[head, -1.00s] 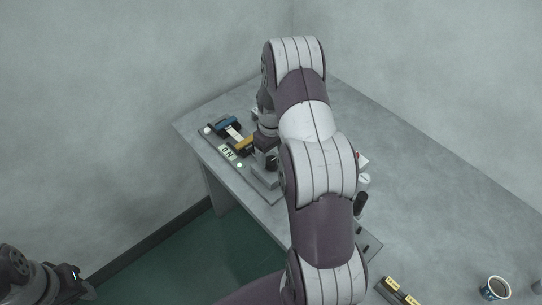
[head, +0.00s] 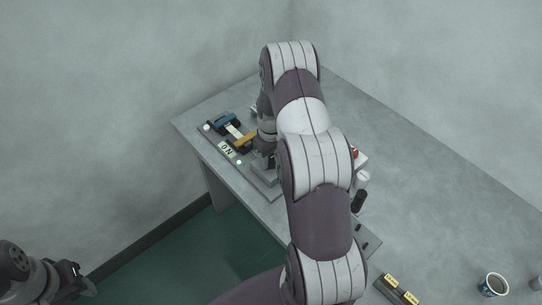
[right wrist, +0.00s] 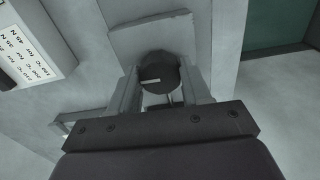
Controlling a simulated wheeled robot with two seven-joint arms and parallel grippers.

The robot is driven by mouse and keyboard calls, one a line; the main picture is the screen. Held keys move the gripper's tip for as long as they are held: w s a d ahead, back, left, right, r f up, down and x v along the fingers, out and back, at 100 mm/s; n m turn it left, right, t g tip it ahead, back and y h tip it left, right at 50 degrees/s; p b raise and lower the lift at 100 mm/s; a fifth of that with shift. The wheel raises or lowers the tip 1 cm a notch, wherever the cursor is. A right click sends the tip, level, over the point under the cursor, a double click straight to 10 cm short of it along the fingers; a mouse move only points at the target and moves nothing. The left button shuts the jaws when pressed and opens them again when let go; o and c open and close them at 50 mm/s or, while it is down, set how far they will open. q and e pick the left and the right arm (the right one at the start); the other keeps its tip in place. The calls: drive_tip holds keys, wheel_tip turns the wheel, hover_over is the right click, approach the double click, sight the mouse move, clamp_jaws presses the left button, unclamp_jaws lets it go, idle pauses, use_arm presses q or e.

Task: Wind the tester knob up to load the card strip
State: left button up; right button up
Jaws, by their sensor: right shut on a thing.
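The tester (head: 212,140) stands at the far left of the table, with a blue clamp, a yellow clamp (head: 245,140) and a small lit display (head: 227,149). The pale card strip (head: 233,130) spans between the clamps. My right gripper (head: 264,163) is at the tester's near right end, partly hidden by my arm. In the right wrist view, the dark round knob (right wrist: 158,74) with a pale line mark sits between the fingers, and my right gripper (right wrist: 160,88) is shut on it. My left gripper (head: 78,270) is at the lower left, away from the table; its jaws are too small to judge.
A cup (head: 494,285) and a dark block with yellow labels (head: 397,289) are at the near right. A red-and-white item (head: 358,155) and a black cylinder (head: 358,201) are partly behind my right arm.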

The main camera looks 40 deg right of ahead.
sight(271, 158)
drive_tip(key=m, duration=0.4)
drive_tip(key=shift+m+b, duration=0.4)
drive_tip(key=shift+m, duration=1.8)
drive_tip(key=o, duration=1.1)
drive_tip(key=shift+w, duration=0.1)
drive_tip(key=shift+c, duration=0.2)
drive_tip(key=shift+r, duration=0.1)
wheel_tip(271, 158, up, 12)
drive_tip(key=b, duration=0.2)
drive_tip(key=shift+r, duration=0.25)
